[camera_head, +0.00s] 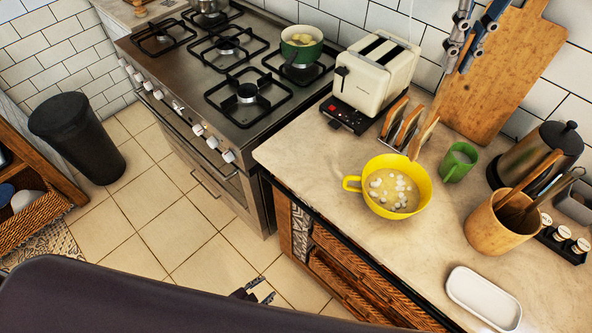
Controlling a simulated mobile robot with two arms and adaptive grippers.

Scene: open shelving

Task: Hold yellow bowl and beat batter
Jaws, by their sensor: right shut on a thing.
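The yellow bowl (397,187) stands upright on the counter, right of centre, with its handle toward the left. It holds pale batter (390,190) with several white lumps. My left gripper (264,291) shows small at the lower edge, low in front of the counter and well apart from the bowl. Its two light fingers look spread, with nothing seen between them. I cannot make out my right gripper. A wooden utensil pot (494,229) right of the bowl holds several tools; one looks like a whisk (548,198). Nothing touches the bowl except the counter.
A toast rack (405,130) stands close behind the bowl and a green mug (459,162) to its right. A toaster (378,72) and stove (230,80) are farther left. A white dish (484,299) lies near the front. Blue-grey metal pieces (468,38) hang at the top right.

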